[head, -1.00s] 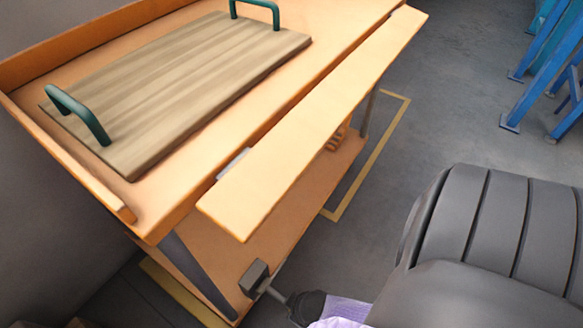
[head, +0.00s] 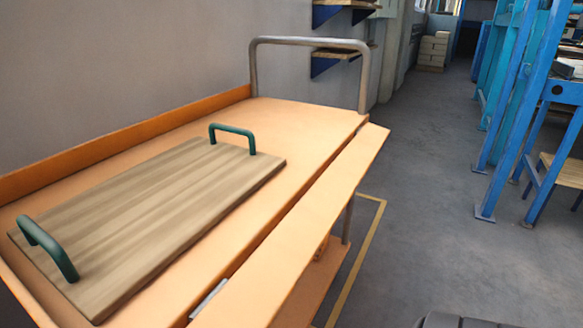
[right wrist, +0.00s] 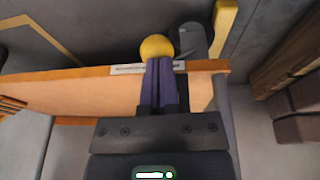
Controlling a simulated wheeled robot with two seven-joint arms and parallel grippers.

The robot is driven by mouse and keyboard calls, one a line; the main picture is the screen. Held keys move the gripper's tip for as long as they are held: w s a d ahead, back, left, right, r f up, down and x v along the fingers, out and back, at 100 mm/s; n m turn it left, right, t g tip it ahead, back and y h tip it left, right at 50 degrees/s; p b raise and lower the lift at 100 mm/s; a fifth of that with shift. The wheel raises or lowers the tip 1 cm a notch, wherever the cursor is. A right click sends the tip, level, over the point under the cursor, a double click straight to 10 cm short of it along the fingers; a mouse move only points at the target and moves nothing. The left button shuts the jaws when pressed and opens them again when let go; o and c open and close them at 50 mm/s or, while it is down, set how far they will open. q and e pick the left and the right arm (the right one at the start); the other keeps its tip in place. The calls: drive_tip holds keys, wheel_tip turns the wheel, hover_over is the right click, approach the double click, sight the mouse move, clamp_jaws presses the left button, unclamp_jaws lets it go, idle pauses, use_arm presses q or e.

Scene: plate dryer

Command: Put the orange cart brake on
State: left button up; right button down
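The orange cart (head: 300,120) fills the left and middle of the head view, with a raised back edge and a flap along its right side. In the right wrist view, a yellow ball-shaped knob (right wrist: 157,47) shows beside the cart's orange edge (right wrist: 80,84). It may belong to the brake, but I cannot tell. My right gripper (right wrist: 160,64) has its dark fingers together, with their tips at the knob. I cannot tell whether they touch it, and nothing shows between them. My left gripper is in neither view.
A wooden board (head: 150,210) with two green handles lies on the cart top. A grey push bar (head: 310,42) stands at the cart's far end. Blue racks (head: 520,110) stand at the right. The grey floor (head: 430,160) between is open. A white label (right wrist: 130,70) is on the cart edge.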

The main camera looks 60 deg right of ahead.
use_arm(q)
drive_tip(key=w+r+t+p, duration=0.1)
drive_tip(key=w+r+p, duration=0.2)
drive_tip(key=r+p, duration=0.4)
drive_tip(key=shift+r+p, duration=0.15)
drive_tip(key=shift+p, duration=0.55)
use_arm(e)
drive_tip(key=v, duration=0.9)
drive_tip(key=shift+r, duration=0.45)
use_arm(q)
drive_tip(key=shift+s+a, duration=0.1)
use_arm(e)
drive_tip(key=shift+s, duration=0.15)
